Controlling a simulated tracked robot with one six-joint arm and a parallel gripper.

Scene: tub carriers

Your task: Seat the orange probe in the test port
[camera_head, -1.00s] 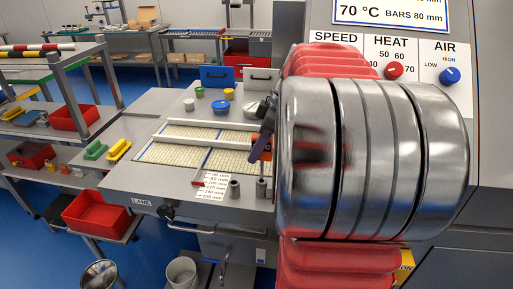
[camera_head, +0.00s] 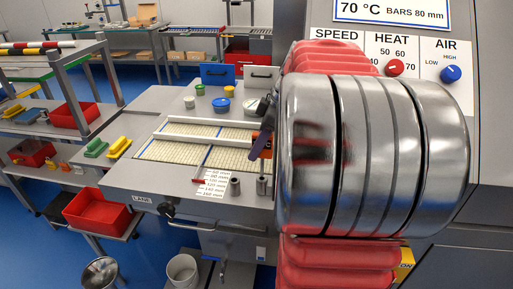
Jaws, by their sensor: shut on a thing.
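My gripper (camera_head: 259,146) shows only in part, at the left edge of my big silver arm link, which hides the rest. A dark purple finger is against the orange probe (camera_head: 267,141), and the gripper is shut on it. The probe is upright or nearly so above the front right of the bench top. Below it stands a short grey metal post (camera_head: 262,185), with a second grey post (camera_head: 235,187) just to its left. Either could be the test port; I cannot tell which. Whether the probe's lower end touches the right post is too small to tell.
A printed mm scale card (camera_head: 213,184) lies left of the posts. Behind is a pale gridded lane bed (camera_head: 180,150) with a raised bar. Several small tubs (camera_head: 221,104) stand at the back. The control panel (camera_head: 405,55) is at the right.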

